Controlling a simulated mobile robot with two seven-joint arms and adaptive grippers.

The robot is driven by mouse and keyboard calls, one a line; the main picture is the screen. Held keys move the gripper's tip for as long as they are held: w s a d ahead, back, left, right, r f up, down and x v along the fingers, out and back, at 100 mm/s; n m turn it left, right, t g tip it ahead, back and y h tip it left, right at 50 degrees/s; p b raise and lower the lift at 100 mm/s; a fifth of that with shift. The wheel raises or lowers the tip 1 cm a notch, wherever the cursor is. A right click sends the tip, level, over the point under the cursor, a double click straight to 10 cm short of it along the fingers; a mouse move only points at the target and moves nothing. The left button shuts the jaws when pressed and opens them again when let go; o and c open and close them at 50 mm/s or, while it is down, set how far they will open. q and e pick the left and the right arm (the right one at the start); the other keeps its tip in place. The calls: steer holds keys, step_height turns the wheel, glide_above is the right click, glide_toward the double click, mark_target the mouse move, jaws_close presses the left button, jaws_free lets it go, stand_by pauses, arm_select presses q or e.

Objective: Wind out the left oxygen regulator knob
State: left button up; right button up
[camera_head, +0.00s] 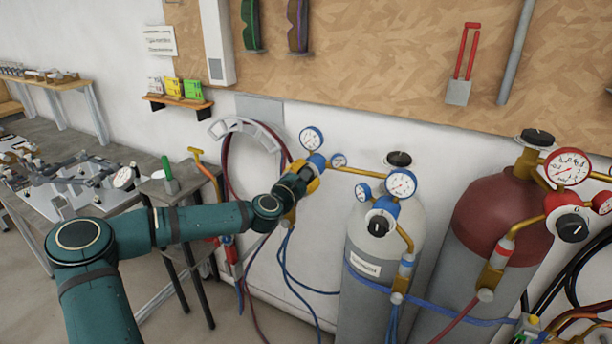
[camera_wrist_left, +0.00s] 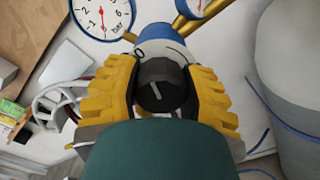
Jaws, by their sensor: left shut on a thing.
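The left oxygen regulator (camera_head: 317,160) is blue, with a large white gauge (camera_head: 312,138) and a smaller gauge (camera_head: 338,160) beside it. My left gripper (camera_head: 305,180) reaches it from the front and covers its knob in the head view. In the left wrist view, the black knob (camera_wrist_left: 161,84) sits between the two yellow fingers of the left gripper (camera_wrist_left: 160,98), which are shut on it. A white mark on the knob points up and slightly left. Behind it is a white scale ring (camera_wrist_left: 165,49). My right gripper is not in view.
A second blue regulator with a black knob (camera_head: 378,226) is on the grey cylinder (camera_head: 365,265). A red cylinder (camera_head: 492,215) with a red regulator stands at right. Hoses (camera_head: 285,255) hang below the left regulator. A workbench (camera_head: 125,195) is at left.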

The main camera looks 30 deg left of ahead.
arm_select(q)
steer(key=shift+n, duration=0.8)
steer(key=o, duration=1.2)
steer(key=s, duration=1.2)
steer(key=shift+d, duration=0.2)
